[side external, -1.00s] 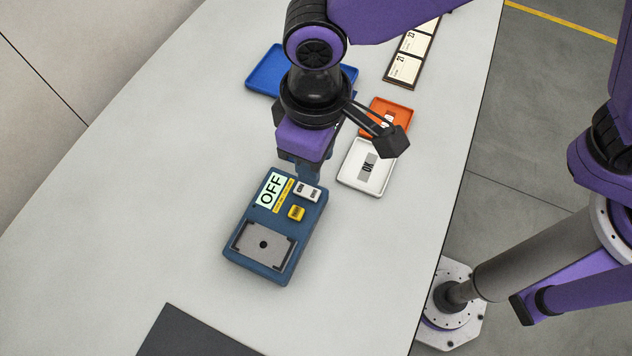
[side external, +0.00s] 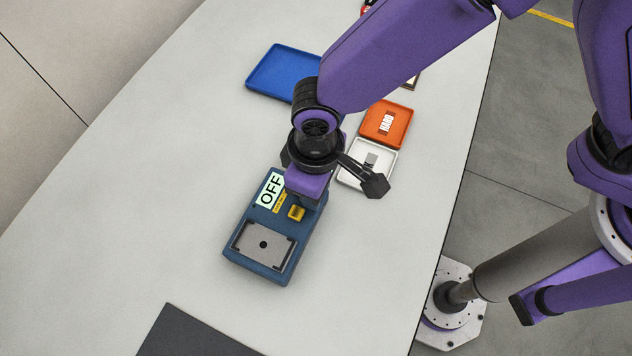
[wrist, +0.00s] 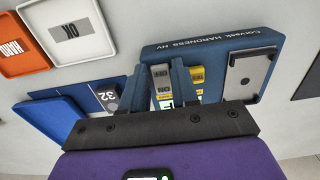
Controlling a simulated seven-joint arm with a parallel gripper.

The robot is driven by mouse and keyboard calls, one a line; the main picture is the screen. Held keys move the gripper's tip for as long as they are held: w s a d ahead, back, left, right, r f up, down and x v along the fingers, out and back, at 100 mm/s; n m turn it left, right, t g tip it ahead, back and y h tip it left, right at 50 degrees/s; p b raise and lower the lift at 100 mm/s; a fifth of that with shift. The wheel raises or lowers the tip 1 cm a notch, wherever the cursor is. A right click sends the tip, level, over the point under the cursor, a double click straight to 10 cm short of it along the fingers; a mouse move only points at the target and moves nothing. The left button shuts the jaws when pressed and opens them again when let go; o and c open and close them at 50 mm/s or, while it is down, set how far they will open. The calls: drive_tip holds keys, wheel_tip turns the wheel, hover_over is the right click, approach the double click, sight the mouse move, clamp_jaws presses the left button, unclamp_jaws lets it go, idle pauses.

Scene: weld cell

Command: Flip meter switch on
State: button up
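The hardness meter (side external: 308,240) is a dark blue box on the table, and its display (side external: 270,190) reads OFF. In the wrist view, the meter (wrist: 215,50) shows its grey rocker switch (wrist: 162,82), marked ON and OFF. My gripper (side external: 306,203) is over the meter's upper right part in the side view and hides the switch there. In the wrist view, the fingers of my gripper (wrist: 160,72) are apart, one on each side of the switch, with nothing gripped. I cannot tell whether they touch it.
A yellow button (side external: 296,212) and a grey plate (side external: 264,245) are on the meter. A white tray (side external: 350,180), an orange tray (side external: 404,116) marked HARD and a blue tray (side external: 275,72) lie behind. A dark mat (side external: 190,340) is in front. The table's left side is clear.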

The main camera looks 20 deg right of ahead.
clamp_jaws()
drive_tip(key=shift+w, duration=0.1)
drive_tip(key=shift+w+a+r+g+h, duration=0.1)
drive_tip(key=shift+a+g+h, duration=0.05)
drive_tip(key=shift+g+h, duration=0.45)
drive_tip(key=shift+o, duration=1.2)
unclamp_jaws()
